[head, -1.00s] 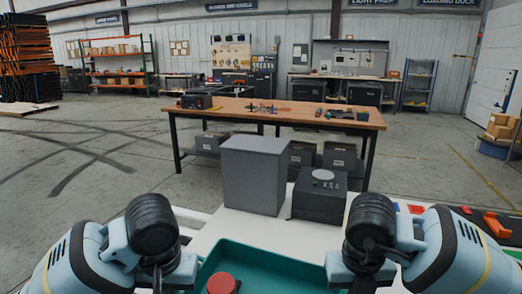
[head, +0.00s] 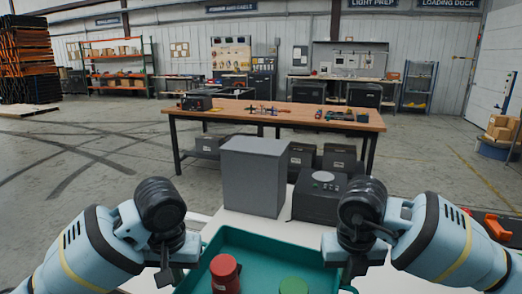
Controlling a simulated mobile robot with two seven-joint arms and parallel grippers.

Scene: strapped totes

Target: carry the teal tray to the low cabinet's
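The teal tray (head: 262,240) is at the bottom centre of the head view, cut off by the lower edge. A red cylindrical object with a knob-like top (head: 225,272) stands in it at the left. A green round object (head: 293,286) is in it to the right, partly cut off. My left gripper (head: 168,274) is at the tray's left side and my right gripper (head: 350,268) is at its right side. Both appear closed on the tray's side edges, though the fingertips are partly hidden. No low cabinet can be made out for certain.
A white surface (head: 262,224) lies just beyond the tray, bearing a tall grey box (head: 255,180) and a dark box with a round top disc (head: 318,198). Red and orange items (head: 492,222) lie at the right. A wooden workbench (head: 280,116) stands behind; open floor lies left.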

